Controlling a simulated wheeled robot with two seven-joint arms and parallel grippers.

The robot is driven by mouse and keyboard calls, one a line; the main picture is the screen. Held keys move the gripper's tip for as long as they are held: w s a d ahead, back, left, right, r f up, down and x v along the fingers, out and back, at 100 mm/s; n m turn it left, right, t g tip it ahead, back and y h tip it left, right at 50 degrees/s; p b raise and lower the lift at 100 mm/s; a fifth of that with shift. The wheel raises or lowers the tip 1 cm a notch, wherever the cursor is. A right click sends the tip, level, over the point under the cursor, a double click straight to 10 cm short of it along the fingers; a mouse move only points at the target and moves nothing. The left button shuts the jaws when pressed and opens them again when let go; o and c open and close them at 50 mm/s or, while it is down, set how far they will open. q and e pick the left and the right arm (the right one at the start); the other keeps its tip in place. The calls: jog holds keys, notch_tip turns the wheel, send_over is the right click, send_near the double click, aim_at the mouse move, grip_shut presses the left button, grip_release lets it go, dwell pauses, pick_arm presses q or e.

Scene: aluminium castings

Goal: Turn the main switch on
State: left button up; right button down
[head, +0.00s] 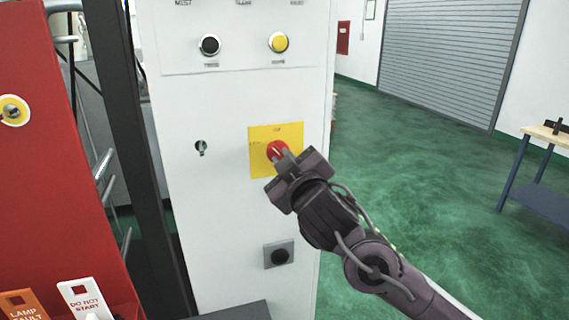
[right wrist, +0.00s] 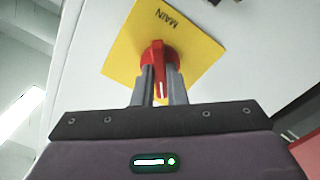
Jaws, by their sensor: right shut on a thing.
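The main switch is a red rotary handle (head: 277,150) on a yellow square plate (head: 262,135) on the white cabinet front. In the right wrist view the red handle (right wrist: 157,58) has a white mark, and the yellow plate (right wrist: 185,28) reads "MAIN". My right gripper (head: 284,157) is shut on the red handle, with one finger on each side of it. The fingers also show in the right wrist view (right wrist: 159,88). The gripper hides part of the plate and handle in the head view. My left gripper is not in view.
The white cabinet (head: 220,220) carries a black button (head: 209,45), a yellow button (head: 278,43), a keyhole (head: 201,148) and a grey socket (head: 279,254). A red panel (head: 60,190) with tags stands at left. Green floor (head: 420,160) is open at right, near a table (head: 547,137).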

jog(key=m, duration=0.3)
jog(key=shift+f+m, duration=0.1)
jog(key=shift+m, duration=2.2)
jog(key=c, duration=1.5)
grip_release()
jog(key=shift+o, duration=0.2)
jog(key=b+v, duration=0.3)
jog(key=v, duration=0.4)
jog(key=shift+s, duration=0.35)
